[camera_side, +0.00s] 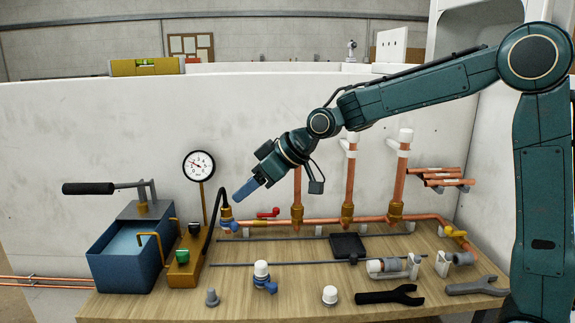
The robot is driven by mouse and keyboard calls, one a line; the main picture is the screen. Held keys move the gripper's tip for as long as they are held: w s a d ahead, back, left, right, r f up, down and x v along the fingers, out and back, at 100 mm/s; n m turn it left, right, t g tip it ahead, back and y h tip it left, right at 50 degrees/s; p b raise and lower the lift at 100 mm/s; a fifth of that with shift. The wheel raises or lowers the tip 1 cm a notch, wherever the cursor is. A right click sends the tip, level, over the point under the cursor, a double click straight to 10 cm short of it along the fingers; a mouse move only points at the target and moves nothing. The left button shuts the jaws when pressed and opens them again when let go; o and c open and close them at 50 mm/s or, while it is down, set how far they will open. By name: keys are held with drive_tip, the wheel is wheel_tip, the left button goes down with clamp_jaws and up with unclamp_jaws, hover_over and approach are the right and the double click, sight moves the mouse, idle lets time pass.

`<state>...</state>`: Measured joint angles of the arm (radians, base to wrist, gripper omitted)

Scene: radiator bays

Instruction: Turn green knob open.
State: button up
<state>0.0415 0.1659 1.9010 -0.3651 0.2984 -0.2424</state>
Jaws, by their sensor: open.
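The green knob (182,256) sits on top of the near part of a brass-coloured block (184,275), beside the blue water tank (125,262). A second, dark knob (195,229) stands on the same block, farther back. Whether the green knob is turned open or closed cannot be told at this size. My gripper (246,190) is in the air above and to the right of the block, apart from both knobs, pointing down and left. Its blue fingers overlap in this view, and nothing shows between them. It is open.
A round gauge (199,165) stands on a thin stem behind the block. A black hose (210,209) curves between block and pipework. The tank's pump handle (90,188) sticks out left. Copper pipes (350,185) rise at the back. Loose fittings and wrenches (390,296) lie in front.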

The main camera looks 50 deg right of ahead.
drive_tip(key=w+a+f+n+t+y, duration=0.1)
drive_tip(key=w+f, duration=0.3)
drive_tip(key=w, duration=0.2)
drive_tip(key=w+a+f+y, duration=0.1)
drive_tip(key=w+f, duration=0.2)
drive_tip(key=w, duration=0.3)
drive_tip(key=t+y, duration=0.1)
drive_tip(key=y, duration=0.1)
hover_over(187, 252)
drive_tip(key=s+d, duration=0.2)
drive_tip(key=s, duration=0.1)
wheel_tip(187, 252, down, 10)
drive_tip(key=shift+w+r+n, duration=0.2)
drive_tip(key=shift+n, duration=0.2)
drive_tip(key=shift+f, duration=0.15)
wheel_tip(187, 252, down, 7)
drive_tip(key=shift+r, duration=0.2)
drive_tip(key=shift+x, duration=2.5)
drive_tip(key=c, duration=1)
